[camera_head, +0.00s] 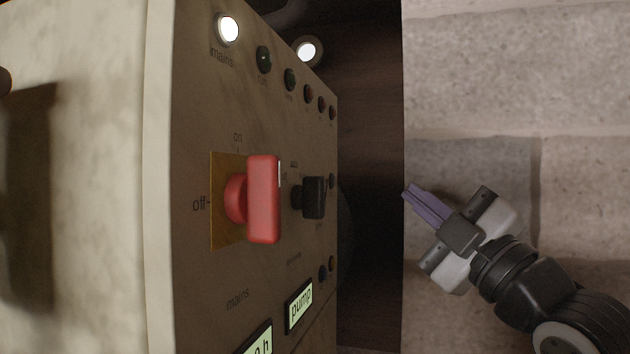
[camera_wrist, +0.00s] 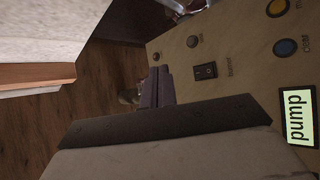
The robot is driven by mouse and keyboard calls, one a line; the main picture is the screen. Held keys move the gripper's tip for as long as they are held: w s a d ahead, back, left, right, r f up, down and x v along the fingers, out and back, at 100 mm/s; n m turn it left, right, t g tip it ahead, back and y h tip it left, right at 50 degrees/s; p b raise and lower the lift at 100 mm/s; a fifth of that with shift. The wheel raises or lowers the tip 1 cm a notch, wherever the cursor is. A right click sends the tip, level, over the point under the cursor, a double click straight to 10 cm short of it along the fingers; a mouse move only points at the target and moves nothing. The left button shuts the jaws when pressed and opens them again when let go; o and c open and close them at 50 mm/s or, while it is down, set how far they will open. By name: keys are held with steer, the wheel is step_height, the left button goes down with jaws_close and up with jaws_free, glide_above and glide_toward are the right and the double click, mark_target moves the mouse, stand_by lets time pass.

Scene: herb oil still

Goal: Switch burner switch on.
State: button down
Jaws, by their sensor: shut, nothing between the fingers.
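The burner switch (camera_wrist: 205,71) is a small black rocker on the beige panel in the wrist view, beside a sideways label reading burner. Its position, on or off, is too small to tell. I cannot pick it out with certainty in the head view. My gripper (camera_head: 407,189) is shut and empty, its purple fingers together, to the right of the panel in the head view. In the wrist view my fingers (camera_wrist: 157,72) lie left of the switch, apart from it in the picture.
The control panel (camera_head: 200,110) carries a large red rotary switch (camera_head: 264,198), a black knob (camera_head: 314,197) and a lit mains lamp (camera_head: 228,29). The pump display (camera_wrist: 298,118), a blue button (camera_wrist: 285,47) and a yellow button (camera_wrist: 277,8) lie right of the switch.

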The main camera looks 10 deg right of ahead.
steer(key=shift+d, duration=0.15)
steer(key=w+a+r+p, duration=0.1)
steer(key=w+a, duration=0.2)
steer(key=a, duration=0.5)
steer(key=shift+w, duration=0.15)
stand_by(0.3)
steer(key=shift+a, duration=0.2)
stand_by(1.8)
steer(key=shift+w+a+r, duration=0.1)
steer(key=shift+w+a, duration=0.1)
steer(key=shift+a, duration=0.1)
steer(key=shift+w+a, duration=0.1)
steer(key=shift+a, duration=0.15)
stand_by(0.7)
steer(key=shift+d, duration=0.15)
steer(key=shift+s+d, duration=0.3)
steer(key=shift+d, duration=0.25)
